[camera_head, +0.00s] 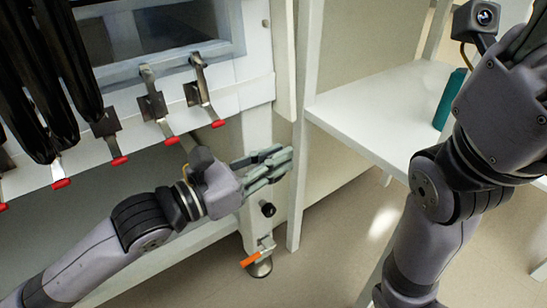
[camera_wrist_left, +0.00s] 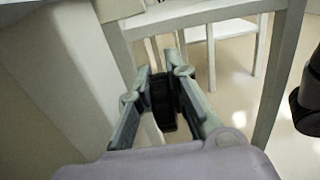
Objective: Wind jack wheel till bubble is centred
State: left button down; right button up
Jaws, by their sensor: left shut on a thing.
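My left gripper (camera_head: 284,160) reaches in from the left beside the corner leg (camera_head: 258,130) of the glovebox stand. In the left wrist view its two grey-green fingers (camera_wrist_left: 160,88) stand on either side of a dark, ridged round wheel (camera_wrist_left: 163,103), which I take to be the jack wheel. They are shut on it. In the head view the fingers mostly hide the wheel. I cannot make out a bubble in either view. My right gripper's fingers lie outside the head view.
Above my left arm, several red-tipped latches (camera_head: 200,95) hang below the glovebox window (camera_head: 160,30), next to dark gloves (camera_head: 65,80). A white shelf (camera_head: 375,108) with a teal bottle (camera_head: 449,100) stands to the right. My right arm is in front of it. Floor between is clear.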

pick_arm(q)
jog(key=shift+s+a+f+t+h+b, duration=0.15)
jog(key=shift+f+t+h+b, duration=0.4)
jog(key=shift+b, duration=1)
jog(key=shift+r+t+h, duration=0.2)
jog(key=shift+t+h, duration=0.15)
jog(key=shift+h, duration=0.2)
jog(key=shift+s+a+t+h+b, duration=0.1)
jog(key=shift+a+t+h+b, duration=0.05)
jog(key=shift+t+h+b, duration=0.35)
jog(key=shift+s+a+r+t+h, duration=0.15)
jog(key=shift+t+h, duration=0.45)
jog(key=shift+h, duration=0.4)
jog(key=c, duration=1.8)
grip_release()
jog(key=shift+a, duration=0.1)
jog(key=shift+c, duration=0.2)
